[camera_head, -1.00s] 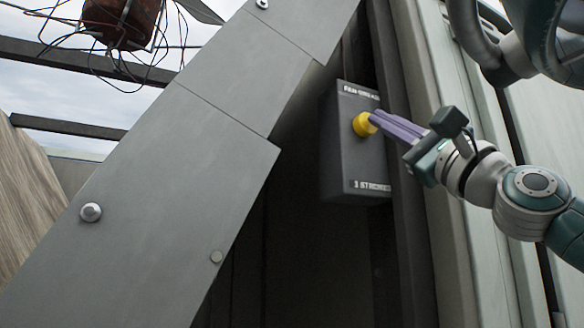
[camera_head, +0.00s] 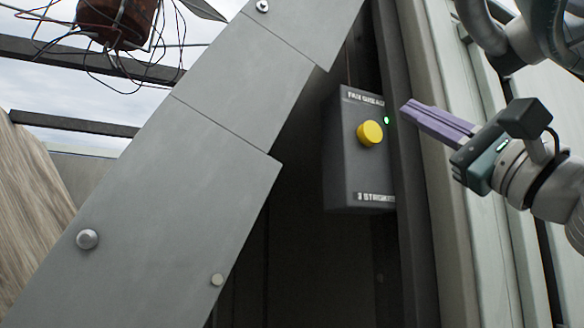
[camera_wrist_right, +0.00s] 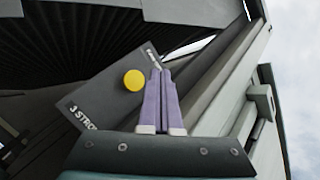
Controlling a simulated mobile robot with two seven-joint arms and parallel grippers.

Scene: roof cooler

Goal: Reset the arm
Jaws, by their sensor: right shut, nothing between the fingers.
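A dark grey box (camera_head: 352,170) with a round yellow button (camera_head: 370,133) is fixed inside the dark recess. A small green light (camera_head: 387,119) glows at its upper right. My right gripper (camera_head: 404,109) has its purple fingers together with nothing between them. It is right of the box in the head view, and its tips are apart from the button. In the right wrist view, the shut fingers (camera_wrist_right: 160,75) show in front of the box (camera_wrist_right: 100,90), with the yellow button (camera_wrist_right: 134,80) to their left. My left gripper is not in view.
A large slanted grey metal panel (camera_head: 160,190) with bolts covers the left of the recess. Pale upright panels (camera_head: 440,180) stand to the right, behind my right arm. A rusty container with loose wires (camera_head: 115,20) hangs at the upper left.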

